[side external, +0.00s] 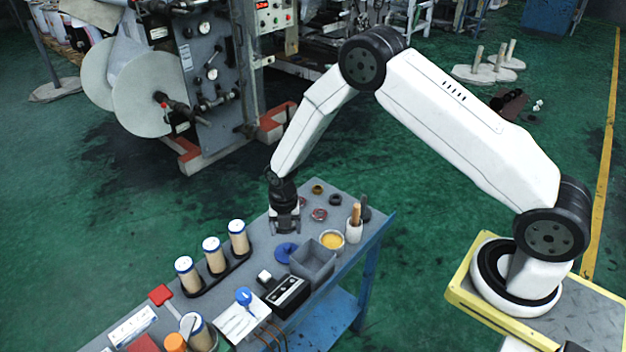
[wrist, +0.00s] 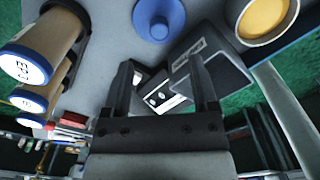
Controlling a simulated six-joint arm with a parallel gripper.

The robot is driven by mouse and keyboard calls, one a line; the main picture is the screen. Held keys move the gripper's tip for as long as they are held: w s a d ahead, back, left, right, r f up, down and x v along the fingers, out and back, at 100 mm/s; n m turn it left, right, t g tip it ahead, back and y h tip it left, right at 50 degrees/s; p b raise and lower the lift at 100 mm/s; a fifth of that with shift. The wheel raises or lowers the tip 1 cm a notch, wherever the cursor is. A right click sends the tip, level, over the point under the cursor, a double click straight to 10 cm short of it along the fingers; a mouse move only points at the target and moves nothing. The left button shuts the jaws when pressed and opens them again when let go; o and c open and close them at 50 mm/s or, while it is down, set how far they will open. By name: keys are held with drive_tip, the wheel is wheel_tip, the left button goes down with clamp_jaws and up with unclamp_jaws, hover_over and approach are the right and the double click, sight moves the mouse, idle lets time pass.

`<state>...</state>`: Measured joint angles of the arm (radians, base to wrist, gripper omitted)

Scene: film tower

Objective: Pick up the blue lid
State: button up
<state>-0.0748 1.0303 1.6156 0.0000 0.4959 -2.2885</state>
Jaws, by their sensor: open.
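The blue lid (side external: 286,252) is a flat round disc lying on the grey table, beside the grey bin. In the wrist view the blue lid (wrist: 158,14) is at the top edge, partly cut off, with a raised round knob in its middle. My gripper (side external: 285,229) points down just behind the lid in the side view. In the wrist view my gripper (wrist: 162,72) has its two fingers apart with nothing held between them. The lid appears beyond the fingertips and is not between them.
The grey open bin (side external: 313,259) stands close to the lid's right. A jar with yellow contents (side external: 331,241) is beyond it. Several cream rolls (side external: 212,254) stand in a dark rack at left. A black cassette box (side external: 287,294) lies in front. Small rings lie behind my gripper.

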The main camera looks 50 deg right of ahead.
sight(287, 246)
drive_tip(key=shift+f, duration=1.3)
drive_tip(key=shift+w+f, duration=0.1)
drive_tip(key=shift+f, duration=2.5)
clamp_jaws()
